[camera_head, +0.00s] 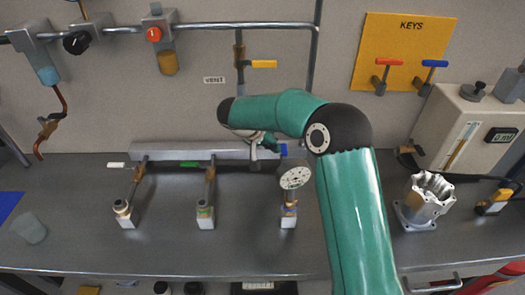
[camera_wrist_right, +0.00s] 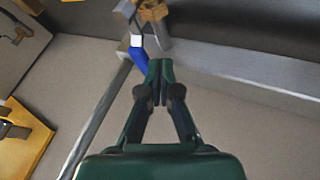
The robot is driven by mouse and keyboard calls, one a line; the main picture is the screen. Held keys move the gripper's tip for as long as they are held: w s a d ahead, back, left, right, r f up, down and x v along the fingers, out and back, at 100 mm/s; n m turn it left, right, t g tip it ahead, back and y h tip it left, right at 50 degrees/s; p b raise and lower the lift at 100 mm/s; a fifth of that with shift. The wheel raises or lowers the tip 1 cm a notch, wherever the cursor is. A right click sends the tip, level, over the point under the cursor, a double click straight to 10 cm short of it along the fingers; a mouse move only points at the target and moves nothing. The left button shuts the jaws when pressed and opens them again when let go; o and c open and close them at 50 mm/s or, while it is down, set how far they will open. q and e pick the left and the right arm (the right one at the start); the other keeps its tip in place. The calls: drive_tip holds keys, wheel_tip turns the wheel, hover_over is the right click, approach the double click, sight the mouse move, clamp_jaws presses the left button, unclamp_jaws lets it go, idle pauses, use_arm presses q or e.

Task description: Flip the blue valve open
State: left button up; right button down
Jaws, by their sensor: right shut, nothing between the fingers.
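The blue valve handle (camera_head: 283,150) shows as a small blue piece at the right end of the grey manifold bar (camera_head: 225,151) in the head view. The handle (camera_wrist_right: 138,56) also shows in the right wrist view, beside a brass fitting (camera_wrist_right: 153,10). My right gripper (camera_wrist_right: 160,66) has its fingers together and empty, with the tips close to the blue handle's end. I cannot tell whether they touch. In the head view my right arm partly covers this gripper and the valve area. My left gripper is not in view.
White (camera_head: 116,165) and green (camera_head: 190,164) valve handles sit further left on the bar. A yellow handle (camera_head: 263,64) is on the wall pipe above. A yellow KEYS board (camera_head: 405,45) holds a red and another blue handle. A metal housing (camera_head: 425,200) stands at right.

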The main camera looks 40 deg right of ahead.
drive_tip(key=shift+s+d+f, duration=0.1)
drive_tip(key=shift+s+d, duration=0.05)
drive_tip(key=shift+s, duration=0.1)
